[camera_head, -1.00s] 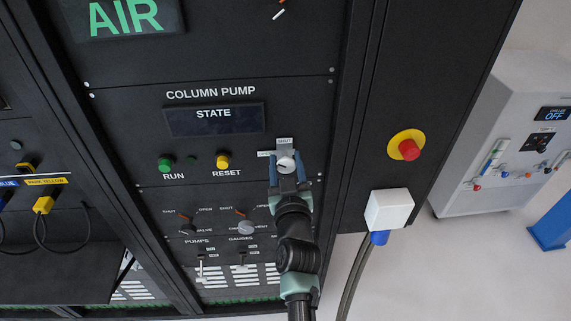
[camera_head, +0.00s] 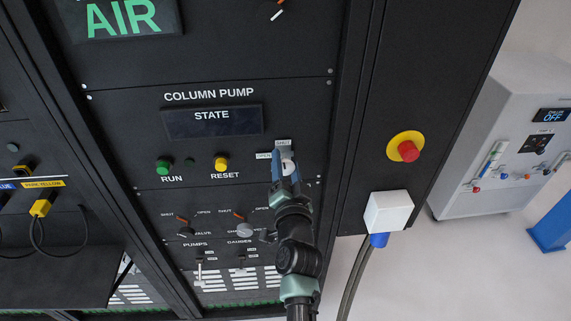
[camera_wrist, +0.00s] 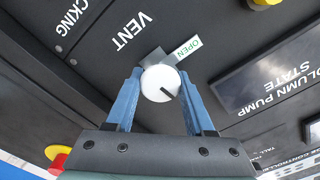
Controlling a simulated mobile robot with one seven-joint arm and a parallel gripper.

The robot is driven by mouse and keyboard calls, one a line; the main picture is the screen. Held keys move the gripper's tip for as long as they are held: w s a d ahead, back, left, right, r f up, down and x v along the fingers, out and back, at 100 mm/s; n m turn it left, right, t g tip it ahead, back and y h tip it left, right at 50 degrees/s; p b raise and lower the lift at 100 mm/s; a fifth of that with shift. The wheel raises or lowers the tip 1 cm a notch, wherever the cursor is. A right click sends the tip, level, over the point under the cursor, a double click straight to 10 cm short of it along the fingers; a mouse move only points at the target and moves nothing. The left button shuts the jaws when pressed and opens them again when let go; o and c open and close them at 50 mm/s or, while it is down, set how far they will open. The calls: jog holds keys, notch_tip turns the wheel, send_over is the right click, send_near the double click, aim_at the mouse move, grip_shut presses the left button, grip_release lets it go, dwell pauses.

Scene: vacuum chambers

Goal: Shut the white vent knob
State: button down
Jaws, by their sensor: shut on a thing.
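The white vent knob (camera_wrist: 160,83) is a round disc with a short dark mark, on the black panel. In the head view only a little of the knob (camera_head: 288,166) shows between the fingers. My gripper (camera_wrist: 158,76) has its two blue fingers on either side of the knob and is shut on it. A green OPEN label (camera_wrist: 188,47) and the VENT lettering (camera_wrist: 132,31) lie beside the knob in the wrist view. A SHUT label (camera_head: 283,143) is just above the knob in the head view.
The COLUMN PUMP display (camera_head: 213,121), green RUN button (camera_head: 164,167) and yellow RESET button (camera_head: 221,162) are left of my gripper. A red emergency button (camera_head: 408,151) and a white socket box (camera_head: 389,211) are to the right. Small valve knobs (camera_head: 244,231) sit below left.

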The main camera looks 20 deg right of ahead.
jog(key=shift+m, duration=0.6)
jog(key=shift+c, duration=1.3)
grip_release()
jog(key=p+v, duration=0.4)
jog(key=v, duration=0.9)
